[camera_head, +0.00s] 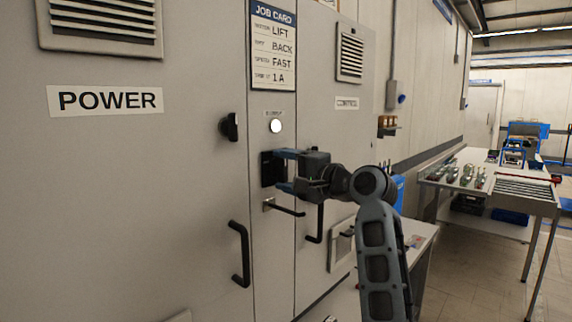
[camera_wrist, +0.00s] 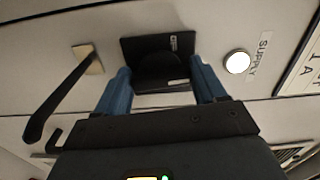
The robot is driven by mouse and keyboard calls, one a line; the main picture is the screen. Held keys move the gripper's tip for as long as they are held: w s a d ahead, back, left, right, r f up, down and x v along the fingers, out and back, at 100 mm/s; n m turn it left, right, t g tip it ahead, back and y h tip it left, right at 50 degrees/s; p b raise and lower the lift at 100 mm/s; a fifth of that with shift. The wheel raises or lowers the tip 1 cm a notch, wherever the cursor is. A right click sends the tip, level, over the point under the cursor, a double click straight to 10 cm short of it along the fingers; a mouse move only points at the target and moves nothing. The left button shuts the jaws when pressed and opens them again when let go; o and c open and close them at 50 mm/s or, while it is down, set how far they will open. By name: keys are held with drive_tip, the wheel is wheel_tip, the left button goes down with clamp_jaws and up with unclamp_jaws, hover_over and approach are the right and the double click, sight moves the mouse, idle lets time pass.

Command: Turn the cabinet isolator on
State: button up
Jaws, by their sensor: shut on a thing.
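The isolator is a black square plate with a round knob (camera_wrist: 160,66) on the cabinet's narrow middle panel. In the head view its black plate (camera_head: 266,169) shows just left of my fingers. My gripper (camera_head: 283,170) reaches in from the right with its blue fingers at the isolator. In the wrist view my gripper (camera_wrist: 163,84) has one finger on each side of the knob, shut on it. The fingers and palm hide part of the knob, so its exact angle is hard to tell. The lamp marked SUPPLY (camera_wrist: 237,62) looks white; it also shows in the head view (camera_head: 276,125).
A lever handle (camera_head: 285,208) sticks out just below the isolator. A black knob (camera_head: 229,126) and pull handle (camera_head: 239,254) are on the POWER door. A job card (camera_head: 273,48) hangs above. A bench (camera_head: 490,186) stands to the right, with open floor before it.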

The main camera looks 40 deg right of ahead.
drive_tip(key=shift+m, duration=0.5)
drive_tip(key=o, duration=1)
drive_tip(key=shift+o, duration=0.2)
drive_tip(key=s+b, duration=0.1)
drive_tip(key=s, duration=0.6)
drive_tip(key=shift+s+d, duration=0.15)
drive_tip(key=shift+s, duration=0.25)
